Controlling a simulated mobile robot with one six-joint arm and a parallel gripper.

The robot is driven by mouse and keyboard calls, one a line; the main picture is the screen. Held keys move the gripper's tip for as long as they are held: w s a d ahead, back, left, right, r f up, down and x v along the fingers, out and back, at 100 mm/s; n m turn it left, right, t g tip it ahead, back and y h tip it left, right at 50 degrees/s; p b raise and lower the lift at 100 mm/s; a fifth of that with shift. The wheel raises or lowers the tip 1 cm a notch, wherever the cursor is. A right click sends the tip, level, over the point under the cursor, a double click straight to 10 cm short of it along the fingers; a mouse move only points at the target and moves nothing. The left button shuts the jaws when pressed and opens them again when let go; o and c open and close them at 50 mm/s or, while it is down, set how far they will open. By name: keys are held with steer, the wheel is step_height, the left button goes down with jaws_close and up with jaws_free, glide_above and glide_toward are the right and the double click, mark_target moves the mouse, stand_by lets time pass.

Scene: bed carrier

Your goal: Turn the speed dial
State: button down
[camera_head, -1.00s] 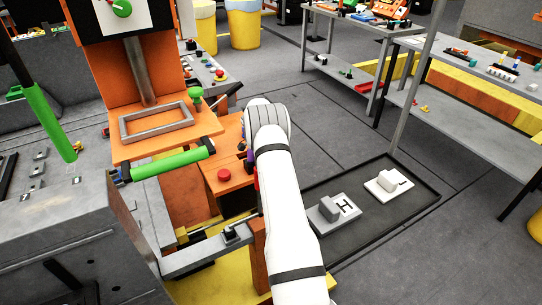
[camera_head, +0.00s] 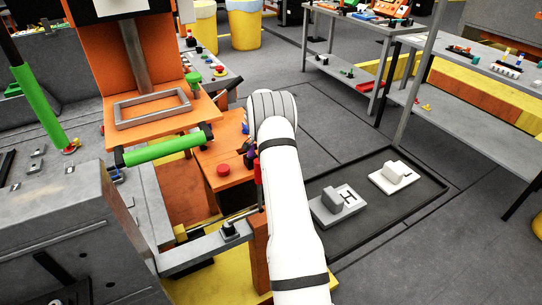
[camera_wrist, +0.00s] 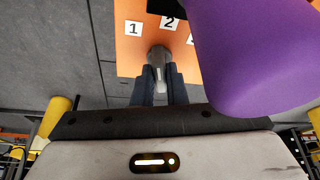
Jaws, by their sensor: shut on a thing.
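The speed dial (camera_wrist: 158,54) is a grey knob on an orange panel (camera_wrist: 126,66) with white number labels, in the upper middle of the wrist view. The labels 1 and 2 are readable; a third is partly covered. My gripper (camera_wrist: 160,84) has its two dark fingers closed around the dial's grey grip, one on each side. In the head view my gripper (camera_head: 249,152) is mostly hidden by my white arm beside the orange console (camera_head: 232,184), and the dial cannot be made out there.
A large purple part (camera_wrist: 250,50) fills the wrist view's upper right, close to my gripper. A red button (camera_head: 223,170) and a green bar (camera_head: 165,148) lie left of my arm. A black floor mat (camera_head: 375,222) with lever plates lies to the right.

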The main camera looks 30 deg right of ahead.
steer(key=shift+d+n+t+b, duration=0.1)
steer(key=shift+n+t+b, duration=0.5)
steer(key=shift+n, duration=0.6)
steer(key=shift+r+n+t+y, duration=0.15)
steer(key=shift+n+t+y, duration=0.25)
steer(key=shift+n, duration=1.1)
steer(key=shift+d, duration=0.1)
steer(key=c, duration=1.5)
jaws_free()
steer(key=shift+o, duration=0.2)
steer(key=v, duration=0.7)
steer(key=shift+s+r+b, duration=0.15)
steer(key=shift+r+b, duration=0.1)
steer(key=shift+b, duration=0.05)
